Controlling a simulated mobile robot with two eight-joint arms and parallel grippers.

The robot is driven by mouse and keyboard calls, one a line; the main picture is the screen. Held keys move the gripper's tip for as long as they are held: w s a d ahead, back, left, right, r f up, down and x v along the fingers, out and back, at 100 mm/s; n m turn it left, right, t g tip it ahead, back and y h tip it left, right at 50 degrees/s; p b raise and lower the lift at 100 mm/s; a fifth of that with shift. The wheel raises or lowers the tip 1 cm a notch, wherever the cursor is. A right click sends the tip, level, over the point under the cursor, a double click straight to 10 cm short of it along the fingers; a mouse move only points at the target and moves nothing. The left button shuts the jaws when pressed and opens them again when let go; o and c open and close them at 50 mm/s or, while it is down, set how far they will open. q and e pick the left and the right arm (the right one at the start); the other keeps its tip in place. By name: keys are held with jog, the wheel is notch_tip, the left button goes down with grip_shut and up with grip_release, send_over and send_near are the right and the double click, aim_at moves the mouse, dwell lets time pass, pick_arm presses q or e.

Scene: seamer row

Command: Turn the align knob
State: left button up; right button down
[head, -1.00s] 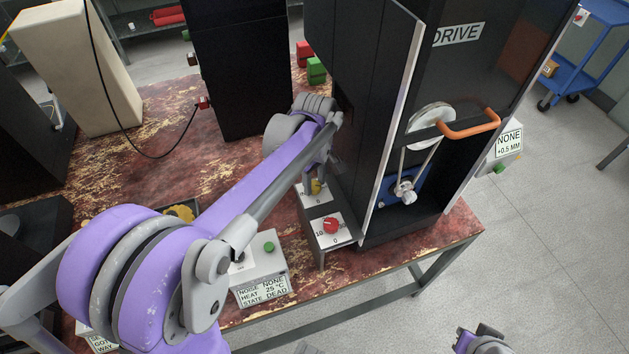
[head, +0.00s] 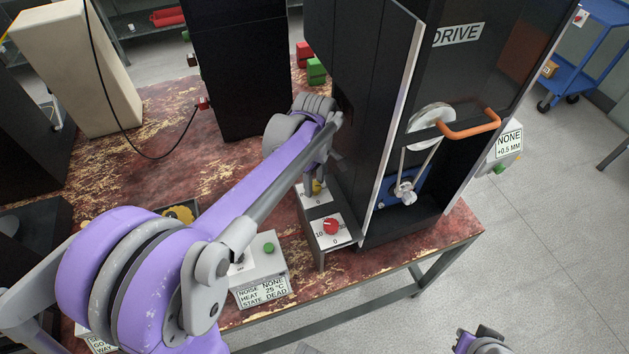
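A yellow knob (head: 318,187) sits on a white-topped grey control box (head: 318,258) beside the black DRIVE machine. A red knob (head: 331,226) with a dial marked 0 and 10 is on the same box, nearer the table's front edge. I cannot read which knob is named align. My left gripper (head: 317,181) points down at the yellow knob and partly covers it and its dial. Its fingertips are too small and hidden to tell whether they are closed on the knob. My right gripper (head: 482,342) shows only partly at the bottom edge, away from the table.
The DRIVE machine (head: 375,120) has an orange handle (head: 470,126) and an open front. A grey box with a green button (head: 268,248) and a readout label stands left of the knobs. A black cable lies on the worn red table (head: 200,165).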

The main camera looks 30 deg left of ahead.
aim_at(314, 186)
pick_arm(q)
jog(key=shift+o, duration=1.4)
notch_tip(314, 186, up, 11)
jog(key=shift+p, duration=0.4)
jog(key=shift+f, duration=0.1)
